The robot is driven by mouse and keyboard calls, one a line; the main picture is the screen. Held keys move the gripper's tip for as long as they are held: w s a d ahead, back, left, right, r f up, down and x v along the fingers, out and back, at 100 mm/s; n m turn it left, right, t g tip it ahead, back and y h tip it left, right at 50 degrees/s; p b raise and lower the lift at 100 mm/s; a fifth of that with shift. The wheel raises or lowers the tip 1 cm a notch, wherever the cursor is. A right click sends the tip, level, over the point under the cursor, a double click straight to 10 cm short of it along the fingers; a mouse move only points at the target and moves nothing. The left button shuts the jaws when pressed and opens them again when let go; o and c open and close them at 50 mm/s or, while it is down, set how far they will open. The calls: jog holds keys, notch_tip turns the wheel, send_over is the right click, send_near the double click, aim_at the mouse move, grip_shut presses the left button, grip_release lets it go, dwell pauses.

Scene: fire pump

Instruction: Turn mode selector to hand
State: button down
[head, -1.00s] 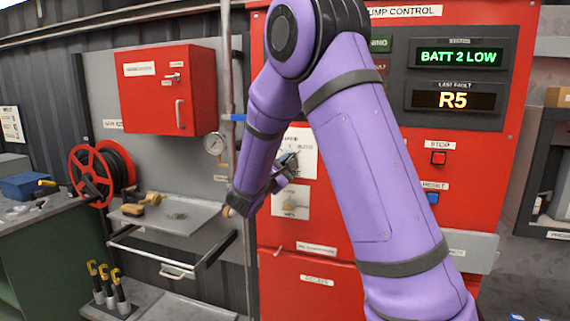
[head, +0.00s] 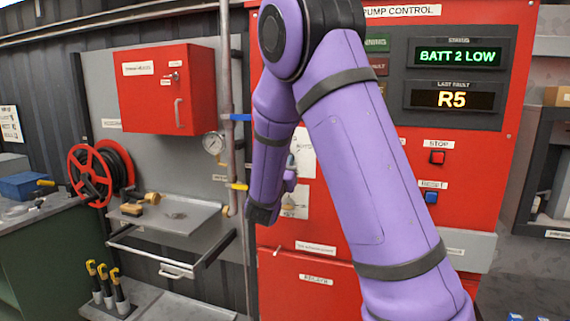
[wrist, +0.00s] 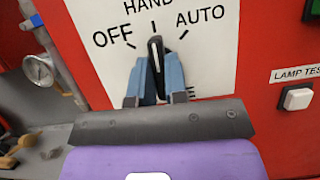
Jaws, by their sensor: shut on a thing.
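The mode selector (wrist: 155,48) is a dark knob with a pale line on a white plate (wrist: 90,50) marked OFF, HAND and AUTO. In the wrist view its line points almost straight up, at the middle tick under HAND. My gripper (wrist: 156,84) has its two blue fingers shut on the knob's sides, below the tip. In the head view my arm hides the knob and most of the gripper; a strip of the white plate (head: 304,150) shows.
The red pump control cabinet (head: 460,190) stands behind my arm. A lamp test button (wrist: 298,98) is right of the plate. A pressure gauge (head: 213,143), a vertical pipe (head: 227,90) and a grey shelf (head: 190,218) are on the left.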

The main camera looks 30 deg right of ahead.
jog(key=shift+n, duration=0.4)
jog(key=c, duration=1.1)
grip_release()
jog(key=shift+c, duration=0.2)
jog(key=v, duration=1.1)
jog(key=shift+d+f, duration=0.1)
jog(key=shift+d, duration=0.05)
